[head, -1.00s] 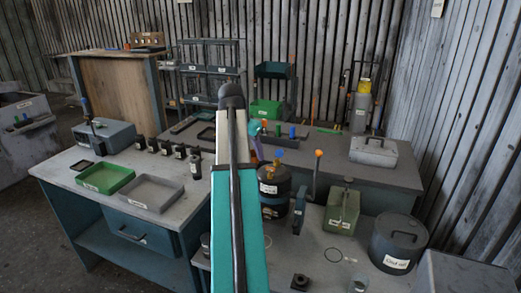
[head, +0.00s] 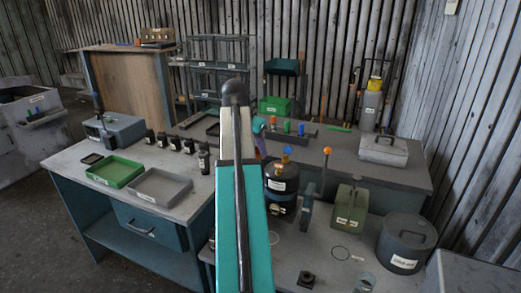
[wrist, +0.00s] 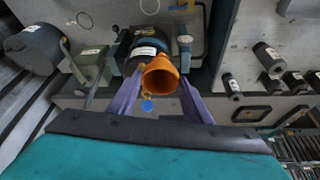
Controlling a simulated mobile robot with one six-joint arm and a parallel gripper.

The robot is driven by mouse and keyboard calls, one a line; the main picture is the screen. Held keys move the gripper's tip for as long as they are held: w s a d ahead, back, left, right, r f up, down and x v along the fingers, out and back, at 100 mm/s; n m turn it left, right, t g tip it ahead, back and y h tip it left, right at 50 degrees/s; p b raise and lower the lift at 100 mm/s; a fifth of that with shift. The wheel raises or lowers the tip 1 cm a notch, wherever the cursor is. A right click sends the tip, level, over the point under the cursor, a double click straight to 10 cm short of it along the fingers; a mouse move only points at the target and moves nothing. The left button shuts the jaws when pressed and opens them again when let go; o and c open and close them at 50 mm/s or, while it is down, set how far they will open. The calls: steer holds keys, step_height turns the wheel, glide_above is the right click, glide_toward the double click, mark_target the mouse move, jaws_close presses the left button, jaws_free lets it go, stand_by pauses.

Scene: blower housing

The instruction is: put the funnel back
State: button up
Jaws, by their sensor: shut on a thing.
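The orange funnel (wrist: 160,77) is between the two purple fingers of my gripper (wrist: 159,88) in the wrist view, its wide mouth toward the camera. My gripper is shut on it. In the head view my own arm hides the funnel's grip, and only a purple finger (head: 262,146) shows beside the arm. A dark labelled canister (head: 281,184) with a blue knob stands just right of the arm.
A green can (head: 350,207), a large dark lidded pot (head: 406,242) and an orange-topped lever (head: 327,151) stand right of the canister. A drawn ring (head: 340,253) marks bare bench. Green (head: 115,172) and grey (head: 161,186) trays and several black bottles are on the left bench.

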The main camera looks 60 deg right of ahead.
steer(key=w+a+f+n+t+y, duration=0.15)
steer(key=w+a+n, duration=0.35)
steer(key=w+a, duration=0.8)
steer(key=w+a+f+n+t, duration=0.25)
steer(key=w+a+n, duration=0.25)
steer(key=w+a, duration=0.8)
steer(key=w+a+f+n+y, duration=0.1)
steer(key=w+a+n, duration=0.1)
steer(key=a, duration=1)
steer(key=w+a+f+n+t+y, duration=0.1)
steer(key=w+a+n, duration=0.2)
steer(key=a, duration=0.8)
steer(key=w+a+f+n+y, duration=0.1)
steer(key=w+a+n, duration=0.2)
steer(key=a, duration=0.9)
steer(key=shift+a+f+n+b, duration=0.2)
steer(key=shift+a+n+b, duration=0.1)
steer(key=shift+n, duration=0.7)
steer(key=shift+d, duration=0.15)
